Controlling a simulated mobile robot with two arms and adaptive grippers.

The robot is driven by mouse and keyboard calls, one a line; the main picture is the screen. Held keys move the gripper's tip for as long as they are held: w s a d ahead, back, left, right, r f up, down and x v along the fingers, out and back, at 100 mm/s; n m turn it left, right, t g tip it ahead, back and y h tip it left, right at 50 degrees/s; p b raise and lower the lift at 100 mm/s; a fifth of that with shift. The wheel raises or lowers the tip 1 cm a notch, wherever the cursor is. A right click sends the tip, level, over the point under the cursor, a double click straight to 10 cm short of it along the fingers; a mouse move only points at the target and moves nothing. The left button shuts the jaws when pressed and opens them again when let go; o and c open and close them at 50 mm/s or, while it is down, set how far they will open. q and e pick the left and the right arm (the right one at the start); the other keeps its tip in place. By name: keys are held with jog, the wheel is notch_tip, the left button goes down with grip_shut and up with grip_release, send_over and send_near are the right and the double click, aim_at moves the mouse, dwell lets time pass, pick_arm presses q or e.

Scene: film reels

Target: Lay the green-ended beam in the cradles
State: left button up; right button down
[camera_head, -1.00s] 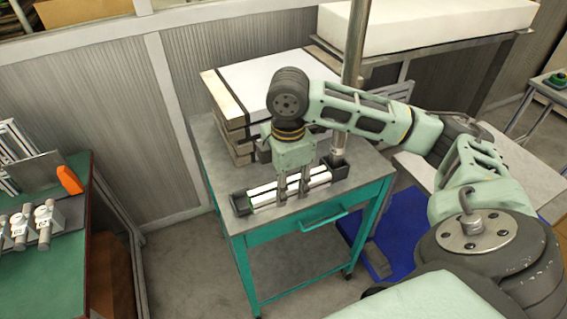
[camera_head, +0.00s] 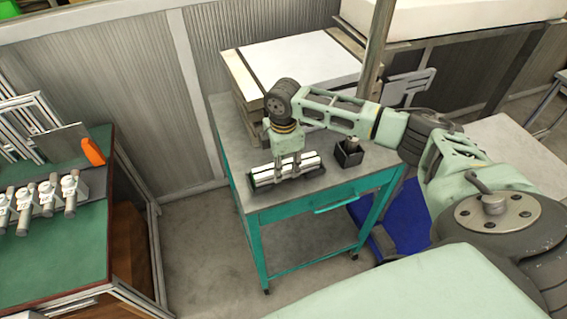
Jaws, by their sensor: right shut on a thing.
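My right gripper (camera_head: 289,166) points down over the front of the teal-framed table (camera_head: 222,128) and is shut. Between and around its fingers lie pale white bars (camera_head: 307,164) in a long dark holder (camera_head: 262,186). I cannot tell which bar it grips, or whether that one is lifted clear of the holder. No green end shows clearly, and the fingers hide the middle of the bars. A small black open box (camera_head: 347,158) with a short grey cylinder (camera_head: 352,144) in it stands just right of the bars. I cannot tell whether these are the cradles. My left gripper is not in view.
A strapped white-topped stack (camera_head: 300,62) stands at the back of the table, close behind my right gripper. A green-topped bench (camera_head: 45,245) at left carries metal fittings (camera_head: 47,196) and an orange-handled tool (camera_head: 92,151). Bare floor (camera_head: 195,240) lies between bench and table.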

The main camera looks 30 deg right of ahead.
aim_at(283, 165)
jog(key=shift+f, duration=0.25)
jog(key=shift+f, duration=0.2)
jog(key=c, duration=1.3)
grip_release()
jog(key=shift+r+b, duration=1.45)
jog(key=shift+r, duration=5.05)
jog(key=shift+f, duration=0.1)
